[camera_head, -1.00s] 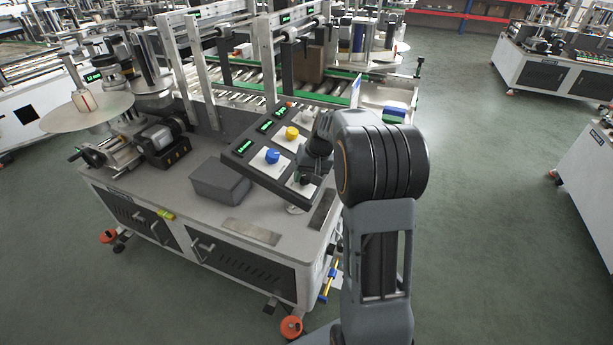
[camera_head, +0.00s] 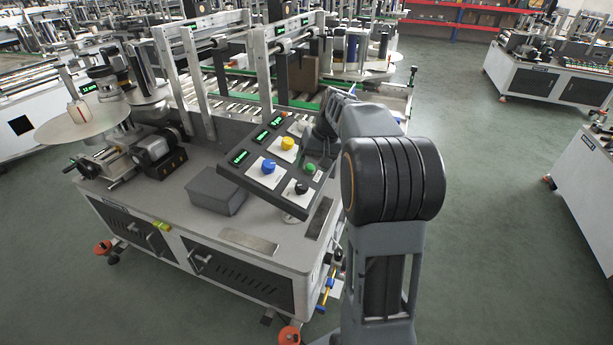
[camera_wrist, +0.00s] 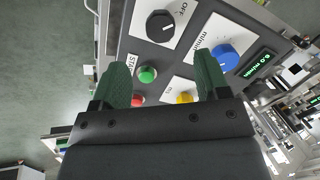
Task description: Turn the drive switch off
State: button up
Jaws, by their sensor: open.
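The drive switch appears to be the black knob (camera_wrist: 160,27) on a white plate. "OFF" is printed beside it in the wrist view. It also shows at the near right corner of the sloped control panel (camera_head: 232,171) in the head view, as a small black knob (camera_head: 301,188). I cannot tell surely which way it points. My gripper (camera_wrist: 162,62) is open, with its two green fingers apart and nothing held between them. The knob lies beyond the fingertips, apart from them. In the head view my gripper (camera_head: 318,146) is over the panel's far right part, partly hidden by my arm.
A green button (camera_wrist: 147,74), a red button (camera_wrist: 137,100), a yellow knob (camera_wrist: 184,97) and a blue knob (camera_wrist: 225,57) are close by on the panel. A grey box (camera_head: 216,190) stands left of the panel. Metal uprights (camera_head: 206,85) rise behind it.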

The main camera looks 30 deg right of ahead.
jog(key=shift+v, duration=2.35)
notch_tip(320, 180, down, 5)
jog(key=s+m+h, duration=0.1)
jog(key=s, duration=0.2)
jog(key=s+a+n+t+h+p, duration=0.1)
jog(key=s+a+n+h+p, duration=0.1)
jog(key=s+a, duration=1.2)
jog(key=shift+s+r+n+t+p, duration=0.25)
jog(key=shift+s+n+p, duration=0.5)
jog(key=shift+s+n, duration=0.45)
jog(key=shift+a, duration=0.1)
